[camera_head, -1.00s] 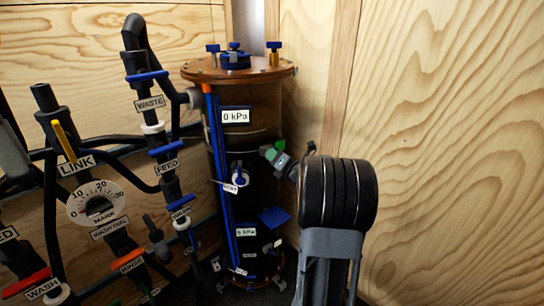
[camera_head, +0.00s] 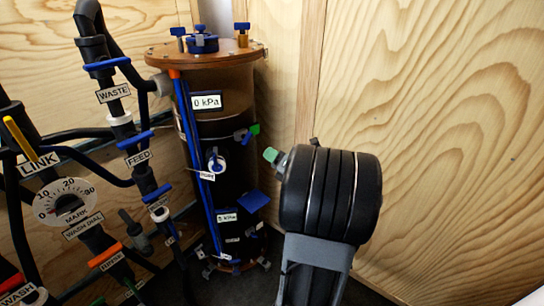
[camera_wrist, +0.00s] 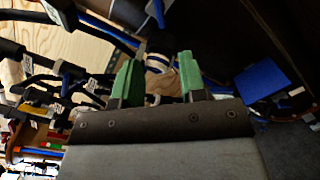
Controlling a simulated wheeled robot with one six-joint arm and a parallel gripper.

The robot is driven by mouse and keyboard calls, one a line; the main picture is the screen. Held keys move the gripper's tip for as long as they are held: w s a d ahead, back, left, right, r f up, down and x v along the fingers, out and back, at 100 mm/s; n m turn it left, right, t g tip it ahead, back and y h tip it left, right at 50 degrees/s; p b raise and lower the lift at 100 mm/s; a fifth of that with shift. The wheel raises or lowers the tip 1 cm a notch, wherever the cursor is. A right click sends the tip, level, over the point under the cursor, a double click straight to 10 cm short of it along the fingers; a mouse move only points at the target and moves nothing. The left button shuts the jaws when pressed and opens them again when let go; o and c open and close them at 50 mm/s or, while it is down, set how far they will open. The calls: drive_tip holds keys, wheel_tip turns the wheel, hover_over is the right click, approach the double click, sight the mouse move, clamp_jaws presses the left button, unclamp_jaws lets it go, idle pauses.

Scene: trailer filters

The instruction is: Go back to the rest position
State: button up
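My gripper (camera_head: 271,155) shows its green tip in the head view, just right of the tall dark filter vessel (camera_head: 225,80), with a visible gap between them. In the wrist view my gripper (camera_wrist: 160,78) has two green fingers standing apart with nothing held between them. A white and blue fitting shows behind the finger gap. The vessel has a brown top flange, blue knobs and a "0 kPa" display (camera_head: 207,101).
Black pipes with blue WASTE (camera_head: 107,63) and FEED (camera_head: 135,140) handles, a yellow LINK handle (camera_head: 19,138) and a round wash dial (camera_head: 66,202) fill the left. Plywood walls (camera_head: 440,120) stand behind and right.

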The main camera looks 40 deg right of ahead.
idle(0.4)
drive_tip(key=w+a+r+m+g+h+p, duration=0.3)
drive_tip(key=a+r+m+g+h+p, duration=0.3)
drive_tip(key=r+m+p, duration=0.7)
drive_tip(key=s+a+r+m+g+y+p, duration=0.2)
drive_tip(key=s+a+m+g+y+p, duration=0.1)
drive_tip(key=s+a+m, duration=0.4)
drive_tip(key=s+a+r+m+g+y+p, duration=0.3)
drive_tip(key=s+a+m+g+p, duration=0.2)
drive_tip(key=a, duration=0.9)
drive_tip(key=shift+s+m+p, duration=0.9)
drive_tip(key=shift+s+p, duration=0.1)
drive_tip(key=shift+p, duration=0.1)
